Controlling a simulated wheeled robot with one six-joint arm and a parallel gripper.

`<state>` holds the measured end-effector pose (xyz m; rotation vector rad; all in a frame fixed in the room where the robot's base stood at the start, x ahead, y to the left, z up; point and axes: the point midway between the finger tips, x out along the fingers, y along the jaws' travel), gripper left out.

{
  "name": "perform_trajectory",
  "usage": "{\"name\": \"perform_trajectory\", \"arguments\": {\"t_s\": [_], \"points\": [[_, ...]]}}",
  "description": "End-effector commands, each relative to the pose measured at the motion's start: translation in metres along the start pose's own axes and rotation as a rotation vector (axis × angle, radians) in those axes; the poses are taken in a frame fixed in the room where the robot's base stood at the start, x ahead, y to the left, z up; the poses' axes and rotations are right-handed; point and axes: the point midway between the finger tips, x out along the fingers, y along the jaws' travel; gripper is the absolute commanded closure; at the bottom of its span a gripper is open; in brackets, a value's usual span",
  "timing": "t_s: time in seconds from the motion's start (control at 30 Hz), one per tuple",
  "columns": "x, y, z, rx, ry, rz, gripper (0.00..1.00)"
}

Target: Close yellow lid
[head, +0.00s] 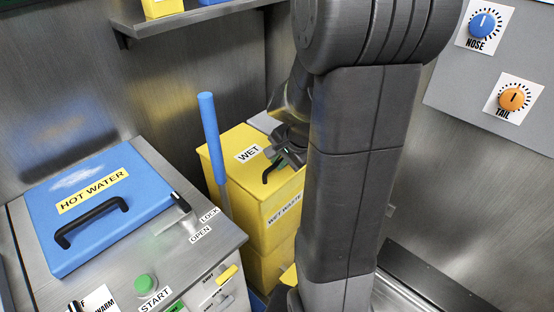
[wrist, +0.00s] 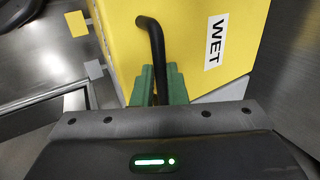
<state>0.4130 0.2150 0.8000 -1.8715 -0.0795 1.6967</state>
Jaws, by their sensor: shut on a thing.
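The yellow lid (head: 228,153) carries a WET label and forms the top of a yellow bin (head: 278,228) marked WET WASTE. It looks down on the bin; I cannot tell whether a small gap remains. My gripper (head: 280,158) is at the lid's black handle (head: 266,177). In the wrist view, the green fingers of my gripper (wrist: 157,84) are shut on the black handle (wrist: 155,45), with the yellow lid (wrist: 185,35) behind it. My arm hides the right part of the bin in the head view.
A blue HOT WATER lid (head: 140,178) with a black handle lies on the steel counter at left. A blue upright lever (head: 211,140) stands close to the bin's left side. A shelf (head: 180,22) is above. A panel with blue (head: 483,24) and orange (head: 511,99) knobs is at right.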

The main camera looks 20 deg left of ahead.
Motion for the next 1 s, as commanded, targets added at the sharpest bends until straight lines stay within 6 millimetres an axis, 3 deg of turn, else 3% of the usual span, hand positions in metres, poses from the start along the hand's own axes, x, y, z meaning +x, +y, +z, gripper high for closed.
{"name": "perform_trajectory", "arguments": {"t_s": [0.1, 0.47, 0.5, 0.6, 1.0], "points": [[0.009, 0.009, 0.000, 0.001, -0.001, 0.004, 1.00], [0.011, 0.014, 0.002, 0.002, -0.006, 0.012, 1.00], [0.011, 0.014, 0.002, 0.002, -0.006, 0.013, 0.82], [0.011, 0.014, 0.001, 0.002, -0.006, 0.012, 0.66], [-0.001, 0.010, 0.000, 0.001, -0.001, 0.004, 0.66]]}}
